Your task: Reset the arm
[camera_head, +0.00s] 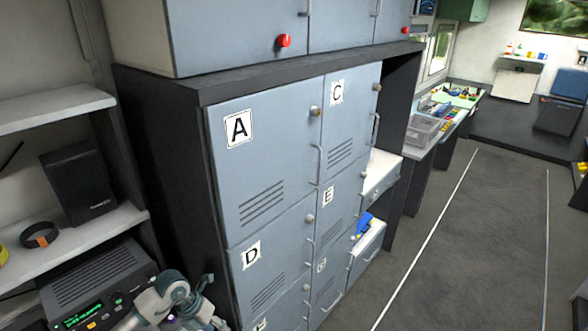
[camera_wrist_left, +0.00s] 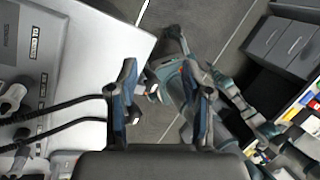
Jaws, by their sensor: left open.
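My left gripper (camera_wrist_left: 166,84) shows in the wrist view with its two dark, blue-edged fingers apart. Nothing is held between them; dark floor and parts of my own body show behind. In the head view part of my left arm shows at the bottom left, in front of the shelf unit and the lower lockers. Its fingers cannot be made out there. My right gripper is not seen in either view.
A blue-grey locker block (camera_head: 275,155) with lettered doors stands close in front. A black speaker (camera_head: 78,185) and a radio unit (camera_head: 95,285) sit on shelves at the left. A grey basket (camera_head: 425,130) stands on a counter. The floor (camera_head: 460,235) at right is clear.

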